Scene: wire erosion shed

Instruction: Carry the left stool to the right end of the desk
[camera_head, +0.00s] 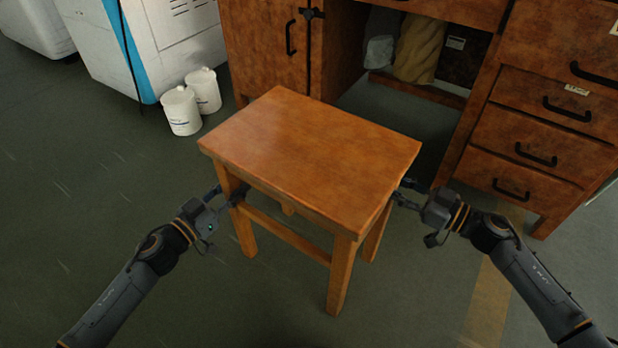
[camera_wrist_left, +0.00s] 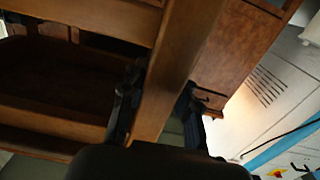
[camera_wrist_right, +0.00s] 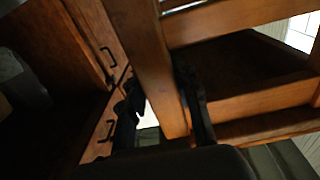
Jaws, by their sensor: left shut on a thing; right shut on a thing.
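A wooden stool (camera_head: 312,160) with a flat orange-brown seat is in the middle of the head view, in front of the desk (camera_head: 265,45). My left gripper (camera_head: 234,196) is shut on a leg at the stool's left side. That leg shows between the fingers in the left wrist view (camera_wrist_left: 172,75). My right gripper (camera_head: 400,193) is at the stool's right side, partly behind the seat edge. In the right wrist view its fingers stand on both sides of a stool leg (camera_wrist_right: 158,85). I cannot tell whether the stool's feet touch the floor.
Two white buckets (camera_head: 181,110) (camera_head: 204,90) stand left of the stool, by a white and blue machine (camera_head: 165,40). The desk's drawers (camera_head: 525,140) are at the right, with a yellow floor stripe (camera_head: 488,300) in front. Open green floor (camera_head: 90,200) lies at the left.

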